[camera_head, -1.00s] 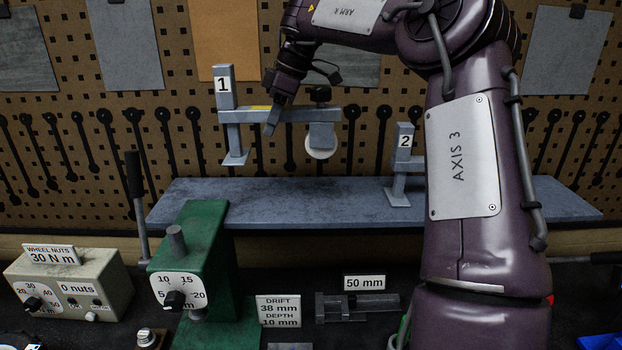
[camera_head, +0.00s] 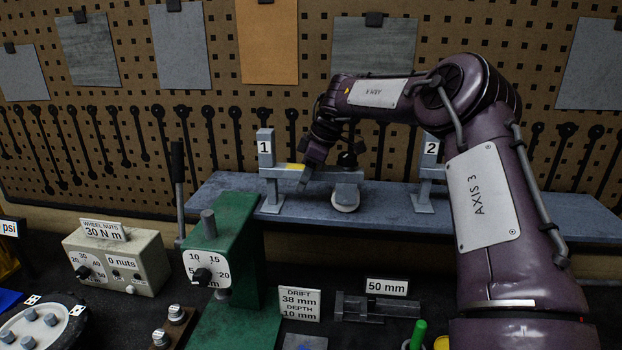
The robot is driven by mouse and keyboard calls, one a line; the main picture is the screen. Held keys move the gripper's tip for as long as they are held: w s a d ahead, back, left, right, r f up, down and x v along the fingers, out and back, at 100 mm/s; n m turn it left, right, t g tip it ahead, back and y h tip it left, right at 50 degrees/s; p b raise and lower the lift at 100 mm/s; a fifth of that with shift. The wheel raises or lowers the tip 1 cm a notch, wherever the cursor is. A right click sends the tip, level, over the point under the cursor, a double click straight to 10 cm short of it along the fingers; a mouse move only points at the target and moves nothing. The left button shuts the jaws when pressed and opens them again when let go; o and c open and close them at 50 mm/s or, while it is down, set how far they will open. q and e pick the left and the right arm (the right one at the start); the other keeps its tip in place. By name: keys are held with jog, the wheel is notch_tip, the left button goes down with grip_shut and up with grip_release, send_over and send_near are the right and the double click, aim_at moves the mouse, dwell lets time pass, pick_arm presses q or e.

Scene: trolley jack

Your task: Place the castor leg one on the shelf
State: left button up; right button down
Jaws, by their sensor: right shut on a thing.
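The castor leg one (camera_head: 267,168), a grey bracket with an upright marked 1, a crossbar and a pale castor wheel (camera_head: 345,197), is at the shelf (camera_head: 380,214). It is upright, and its foot and wheel appear to touch the shelf top; a tiny gap cannot be ruled out. My right gripper (camera_head: 304,180) comes down from above and is shut on the crossbar near the yellow mark. The fingertips partly cover the bar. A second leg marked 2 (camera_head: 430,172) stands on the shelf to the right, partly hidden behind my right arm. My left gripper is not in view.
A green press (camera_head: 240,240) stands in front of the shelf's left part, beside a dark lever (camera_head: 178,170). A beige wheel nut box (camera_head: 125,262) is at left. A pegboard (camera_head: 330,110) with tools rises behind. Shelf room shows between the two legs.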

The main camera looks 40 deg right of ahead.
jog(key=shift+r, duration=0.1)
jog(key=shift+s, duration=0.15)
jog(key=c, duration=1.3)
grip_release()
jog(key=o, duration=0.4)
jog(key=shift+a, duration=0.15)
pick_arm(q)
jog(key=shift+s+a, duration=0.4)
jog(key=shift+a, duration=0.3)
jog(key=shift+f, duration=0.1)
